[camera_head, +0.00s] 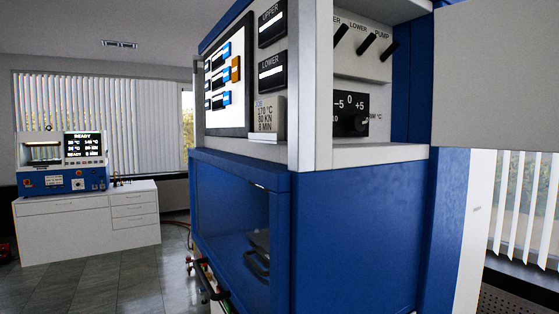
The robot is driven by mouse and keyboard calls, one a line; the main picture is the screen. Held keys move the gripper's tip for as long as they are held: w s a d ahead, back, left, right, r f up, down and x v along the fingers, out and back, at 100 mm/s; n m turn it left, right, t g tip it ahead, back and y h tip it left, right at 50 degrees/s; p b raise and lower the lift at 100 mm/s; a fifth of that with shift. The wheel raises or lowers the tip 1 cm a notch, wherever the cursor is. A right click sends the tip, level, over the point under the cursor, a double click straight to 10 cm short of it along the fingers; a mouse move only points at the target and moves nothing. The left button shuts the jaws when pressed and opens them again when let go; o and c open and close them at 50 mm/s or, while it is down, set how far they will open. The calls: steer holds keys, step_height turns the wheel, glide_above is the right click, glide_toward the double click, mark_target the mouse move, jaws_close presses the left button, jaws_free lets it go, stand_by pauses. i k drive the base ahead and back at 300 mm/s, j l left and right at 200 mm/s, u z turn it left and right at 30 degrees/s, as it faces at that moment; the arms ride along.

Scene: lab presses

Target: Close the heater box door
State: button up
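The blue and grey press cabinet (352,240) fills the middle of the view, close to me. In its upper right side is an open box, the heater box (375,153), with three black switches (367,44) labelled LOWER and PUMP among others. Below them is a black dial (350,115) marked −5, 0, +5. A flat grey panel (495,75), which looks like the heater box door, stands swung open to the right of the box. Its right end runs out of the picture. My gripper is not in view.
The cabinet's front has a display panel (226,80) and a blue-framed window (232,225) with a dark handle inside. A smaller press (62,165) sits on a white drawer unit (88,225) at the left. Tiled floor (125,280) is clear between them. Windows stand behind.

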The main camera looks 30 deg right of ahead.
mark_target(495, 86)
steer(key=l+u, duration=0.15)
steer(key=u, duration=0.35)
steer(key=k+l+u, duration=0.1)
steer(key=l+u, duration=0.15)
steer(key=l, duration=0.15)
steer(key=k+l+u, duration=0.2)
steer(key=l, duration=0.15)
steer(key=l+u, duration=0.25)
steer(key=k+l+u, duration=0.1)
steer(key=k+l, duration=0.2)
steer(key=l, duration=0.25)
steer(key=k+l+u, duration=0.1)
steer(key=k+l, duration=0.2)
steer(key=l, duration=0.25)
steer(key=k+l, duration=0.35)
steer(key=l, duration=0.2)
steer(key=k+l+u, duration=0.15)
steer(key=k+l, duration=0.15)
steer(key=l, duration=0.2)
steer(key=k+l, duration=0.3)
steer(key=l, duration=0.15)
steer(key=k+l, duration=0.3)
steer(key=l, duration=0.15)
steer(key=k+l, duration=0.35)
steer(key=i+l+u, duration=0.15)
steer(key=l+u, duration=0.15)
steer(key=l, duration=0.2)
